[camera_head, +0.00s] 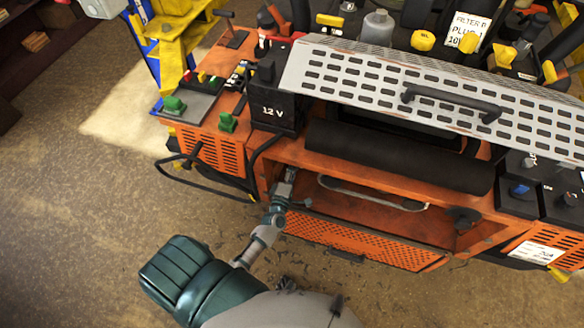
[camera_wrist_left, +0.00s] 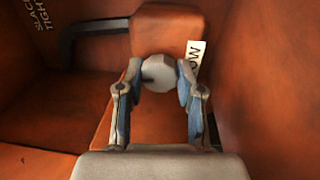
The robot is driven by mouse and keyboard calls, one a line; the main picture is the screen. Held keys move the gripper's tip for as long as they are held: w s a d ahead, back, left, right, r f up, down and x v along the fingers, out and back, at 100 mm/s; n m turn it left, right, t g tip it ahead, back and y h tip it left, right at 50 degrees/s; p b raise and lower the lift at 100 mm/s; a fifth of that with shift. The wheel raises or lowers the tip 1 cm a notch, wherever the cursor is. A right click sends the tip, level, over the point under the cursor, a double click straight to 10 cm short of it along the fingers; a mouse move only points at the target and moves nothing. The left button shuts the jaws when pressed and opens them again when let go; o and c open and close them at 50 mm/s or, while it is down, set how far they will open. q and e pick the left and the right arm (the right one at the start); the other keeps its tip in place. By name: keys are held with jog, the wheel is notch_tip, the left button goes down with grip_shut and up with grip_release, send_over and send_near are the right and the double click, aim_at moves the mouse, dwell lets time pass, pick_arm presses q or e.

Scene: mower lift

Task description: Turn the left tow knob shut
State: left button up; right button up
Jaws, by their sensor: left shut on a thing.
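In the left wrist view, a pale grey faceted knob (camera_wrist_left: 158,72) sits in front of an orange block inside the machine's compartment. My left gripper (camera_wrist_left: 157,88) is shut on this knob, with one blue-padded finger at each side of it. In the head view, my left gripper (camera_head: 287,182) reaches into the left end of the open front bay of the orange machine (camera_head: 345,203); the knob there is hidden by the gripper. My right gripper is not in view.
Orange walls close in on both sides in the wrist view, with a dark bar (camera_wrist_left: 95,30) at upper left and a partly hidden white label (camera_wrist_left: 196,60) beside the knob. In the head view, a dark round part (camera_head: 462,217) is at the bay's right end. A perforated cover (camera_head: 400,85) stands above.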

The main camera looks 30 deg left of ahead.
pick_arm(q)
jog(key=shift+s+d+f+m+p, duration=0.1)
jog(key=shift+f+m+p, duration=0.1)
jog(key=shift+m, duration=0.35)
jog(key=shift+d+f+m+p, duration=0.1)
jog(key=shift+m+p, duration=0.05)
jog(key=shift+m, duration=0.4)
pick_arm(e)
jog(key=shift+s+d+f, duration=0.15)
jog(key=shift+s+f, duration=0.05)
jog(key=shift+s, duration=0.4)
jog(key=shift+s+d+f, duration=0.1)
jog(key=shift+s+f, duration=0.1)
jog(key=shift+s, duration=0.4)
pick_arm(q)
jog(key=o, duration=0.8)
jog(key=shift+f, duration=0.1)
jog(key=shift+o, duration=0.4)
jog(key=shift+r, duration=0.3)
jog(key=v, duration=1.2)
jog(key=shift+a, duration=0.1)
jog(key=shift+f, duration=0.1)
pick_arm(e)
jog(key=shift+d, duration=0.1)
